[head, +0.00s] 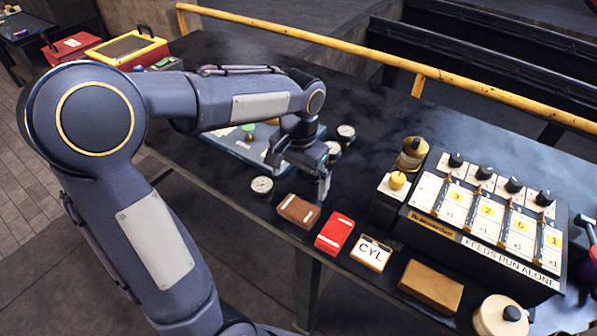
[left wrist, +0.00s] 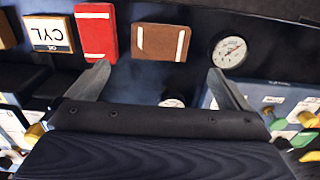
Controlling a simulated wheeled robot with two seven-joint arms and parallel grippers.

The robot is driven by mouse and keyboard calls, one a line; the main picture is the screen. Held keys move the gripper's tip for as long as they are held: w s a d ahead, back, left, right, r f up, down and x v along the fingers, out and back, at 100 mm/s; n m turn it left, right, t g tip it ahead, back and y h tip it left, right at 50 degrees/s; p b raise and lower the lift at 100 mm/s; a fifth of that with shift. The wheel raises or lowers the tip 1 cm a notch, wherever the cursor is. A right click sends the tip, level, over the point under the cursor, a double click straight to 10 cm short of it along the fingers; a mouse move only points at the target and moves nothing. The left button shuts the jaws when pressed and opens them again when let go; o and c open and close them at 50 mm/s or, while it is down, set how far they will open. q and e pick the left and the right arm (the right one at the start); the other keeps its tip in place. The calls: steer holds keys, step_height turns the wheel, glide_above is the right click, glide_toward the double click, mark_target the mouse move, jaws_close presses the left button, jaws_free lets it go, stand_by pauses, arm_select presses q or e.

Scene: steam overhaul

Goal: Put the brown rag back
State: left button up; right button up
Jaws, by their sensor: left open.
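The brown rag (head: 298,211), a folded brown block with white stripes, lies near the front edge of the dark bench. It also shows in the left wrist view (left wrist: 160,42). My left gripper (head: 323,188) is over the bench just behind the rag. In the left wrist view its fingers (left wrist: 158,76) are apart with nothing between them, and the rag lies beyond the tips. My right gripper is not in view.
A red folded cloth (head: 335,232), a CYL card (head: 371,253), a plain brown block (head: 431,286) and a round pot (head: 500,316) line the front edge. Gauges (head: 262,186) surround the gripper. A panel with knobs (head: 485,220) stands right. A yellow rail (head: 400,66) runs behind.

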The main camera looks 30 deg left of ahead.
arm_select(q)
steer(key=s+d+n+t+h, duration=0.1)
steer(key=s+d+t+h, duration=0.1)
steer(key=s, duration=0.6)
steer(key=s+d+r+n+t+h, duration=0.1)
steer(key=s+d+t, duration=0.1)
steer(key=s, duration=0.7)
steer(key=shift+r+n+t+h, duration=0.25)
steer(key=shift+n+t+h, duration=0.15)
steer(key=shift+t, duration=0.4)
